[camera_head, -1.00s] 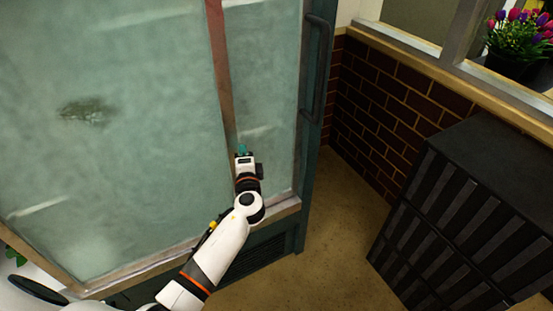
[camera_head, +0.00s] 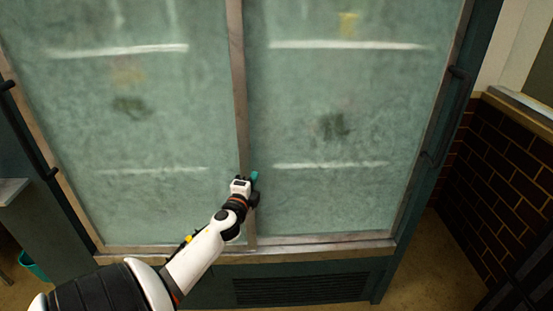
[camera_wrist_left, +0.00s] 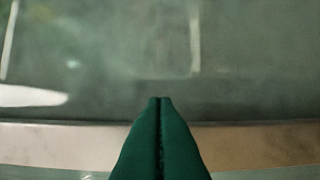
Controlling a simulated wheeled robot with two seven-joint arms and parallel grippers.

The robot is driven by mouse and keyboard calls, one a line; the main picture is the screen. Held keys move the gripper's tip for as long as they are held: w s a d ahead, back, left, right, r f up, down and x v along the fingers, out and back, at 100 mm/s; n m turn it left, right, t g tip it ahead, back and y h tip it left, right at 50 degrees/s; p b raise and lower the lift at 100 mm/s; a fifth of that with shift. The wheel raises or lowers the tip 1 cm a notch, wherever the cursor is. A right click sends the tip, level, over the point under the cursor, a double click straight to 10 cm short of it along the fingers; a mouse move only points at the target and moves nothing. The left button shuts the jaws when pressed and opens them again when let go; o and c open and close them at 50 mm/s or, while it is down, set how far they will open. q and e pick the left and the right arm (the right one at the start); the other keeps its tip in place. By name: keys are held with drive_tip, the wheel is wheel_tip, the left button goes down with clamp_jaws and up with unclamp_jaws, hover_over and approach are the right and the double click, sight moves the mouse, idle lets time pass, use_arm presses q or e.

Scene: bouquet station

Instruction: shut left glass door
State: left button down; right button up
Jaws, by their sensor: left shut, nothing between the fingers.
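The left glass door (camera_head: 130,120) is a frosted pane in a brownish frame on the left half of a dark green cabinet. In the head view it lies about flush with the right glass door (camera_head: 335,125), and their frames meet near the middle. A dark handle (camera_head: 30,130) shows at the left door's outer edge. My left gripper (camera_head: 254,177) is in front of the lower middle seam. Its green fingers (camera_wrist_left: 160,140) are together and empty in the left wrist view, before glass and a pale frame rail. I cannot tell if they touch the door. My right gripper is not seen.
A dark handle (camera_head: 443,120) stands out on the right side of the cabinet. A brick wall (camera_head: 495,185) is at the right. A teal bin (camera_head: 33,265) stands at the lower left. Open floor (camera_head: 435,265) shows at the lower right.

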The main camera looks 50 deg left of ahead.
use_arm(q)
drive_tip(key=s+a, duration=0.2)
drive_tip(key=s, duration=0.1)
drive_tip(key=shift+a, duration=0.35)
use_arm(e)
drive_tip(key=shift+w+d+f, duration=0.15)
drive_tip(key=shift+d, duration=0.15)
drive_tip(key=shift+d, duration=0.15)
use_arm(q)
drive_tip(key=shift+w, duration=0.1)
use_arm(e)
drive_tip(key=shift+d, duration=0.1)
